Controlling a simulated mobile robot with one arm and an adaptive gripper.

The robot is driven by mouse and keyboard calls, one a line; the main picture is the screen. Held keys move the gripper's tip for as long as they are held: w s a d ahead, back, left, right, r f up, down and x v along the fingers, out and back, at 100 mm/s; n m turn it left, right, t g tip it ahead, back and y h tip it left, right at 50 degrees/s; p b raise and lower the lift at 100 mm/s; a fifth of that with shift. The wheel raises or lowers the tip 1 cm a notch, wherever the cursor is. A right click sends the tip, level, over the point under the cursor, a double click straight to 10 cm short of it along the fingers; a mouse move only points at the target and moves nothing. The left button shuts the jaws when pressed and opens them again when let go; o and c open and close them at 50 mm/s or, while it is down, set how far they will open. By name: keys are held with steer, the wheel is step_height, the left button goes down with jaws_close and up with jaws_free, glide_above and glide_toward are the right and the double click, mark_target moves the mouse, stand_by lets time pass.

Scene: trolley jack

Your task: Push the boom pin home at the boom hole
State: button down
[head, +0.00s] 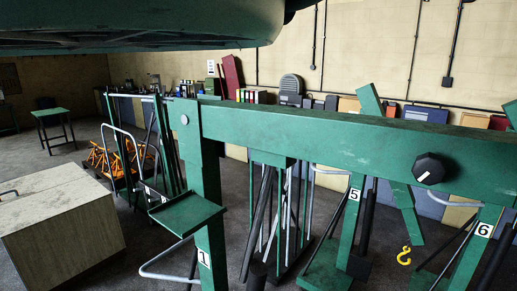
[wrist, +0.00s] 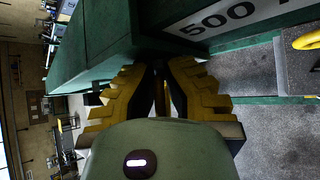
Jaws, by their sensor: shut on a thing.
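The green boom (head: 300,133) runs across the head view from its post to the right edge. A black faceted knob with a white mark (head: 430,168) shows on its near face; I cannot tell whether it belongs to the pin. In the wrist view, my gripper (wrist: 163,72) has its yellow fingers shut close beside a green beam (wrist: 95,50) with a "500" label (wrist: 235,16). The boom pin between the fingers is almost wholly hidden, as are its tip and the boom hole. I cannot make out my gripper in the head view.
Green stands numbered 5 (head: 355,194) and 6 (head: 484,230) stand behind the boom. A yellow hook (head: 404,256) hangs low at the right. A pale cabinet (head: 60,230) stands at the left. Open floor (head: 55,165) lies beyond the cabinet.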

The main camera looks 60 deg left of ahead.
steer(key=c, duration=1.1)
jaws_free()
steer(key=shift+o, duration=0.2)
steer(key=v, duration=0.7)
steer(key=shift+s+d+r, duration=0.15)
steer(key=shift+d, duration=0.05)
steer(key=shift+d, duration=0.1)
